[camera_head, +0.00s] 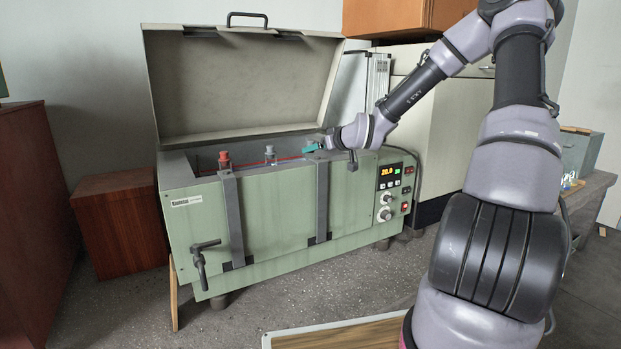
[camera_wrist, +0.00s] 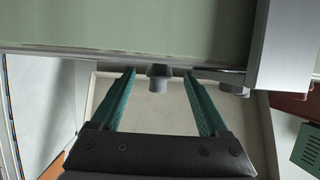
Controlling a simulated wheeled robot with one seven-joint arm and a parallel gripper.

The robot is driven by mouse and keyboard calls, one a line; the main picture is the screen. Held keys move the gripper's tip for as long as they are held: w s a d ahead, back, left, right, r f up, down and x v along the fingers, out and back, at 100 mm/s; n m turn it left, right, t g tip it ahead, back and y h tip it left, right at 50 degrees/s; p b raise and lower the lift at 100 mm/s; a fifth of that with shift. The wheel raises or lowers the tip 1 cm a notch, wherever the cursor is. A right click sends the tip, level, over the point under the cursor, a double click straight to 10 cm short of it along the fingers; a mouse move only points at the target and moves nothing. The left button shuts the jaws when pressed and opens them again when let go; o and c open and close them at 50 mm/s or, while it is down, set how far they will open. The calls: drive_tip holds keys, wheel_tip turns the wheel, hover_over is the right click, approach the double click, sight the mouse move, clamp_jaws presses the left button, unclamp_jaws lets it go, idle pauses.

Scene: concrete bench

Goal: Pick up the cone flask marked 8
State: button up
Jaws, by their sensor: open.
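A green bath cabinet (camera_head: 275,210) stands with its lid (camera_head: 235,85) raised. Two stoppered tops show above its front wall in the head view: a red one (camera_head: 225,158) at left and a pale grey-blue one (camera_head: 270,154) in the middle. No marking 8 is legible, so I cannot tell which flask it is. My gripper (camera_head: 312,147) is at the right part of the bath opening. In the wrist view my gripper (camera_wrist: 159,74) is open, its teal fingers on either side of a grey stopper (camera_wrist: 158,80). Another grey stopper (camera_wrist: 235,90) is right of the fingers. The flask bodies are hidden.
The cabinet's front wall and two grey straps (camera_head: 232,220) (camera_head: 322,195) border the opening. A control panel (camera_head: 392,185) is at the right of the cabinet. A reddish-brown cabinet (camera_head: 120,220) stands at left.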

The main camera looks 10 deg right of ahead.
drive_tip(key=x, duration=0.4)
drive_tip(key=shift+w+f, duration=0.1)
clamp_jaws()
idle(1.3)
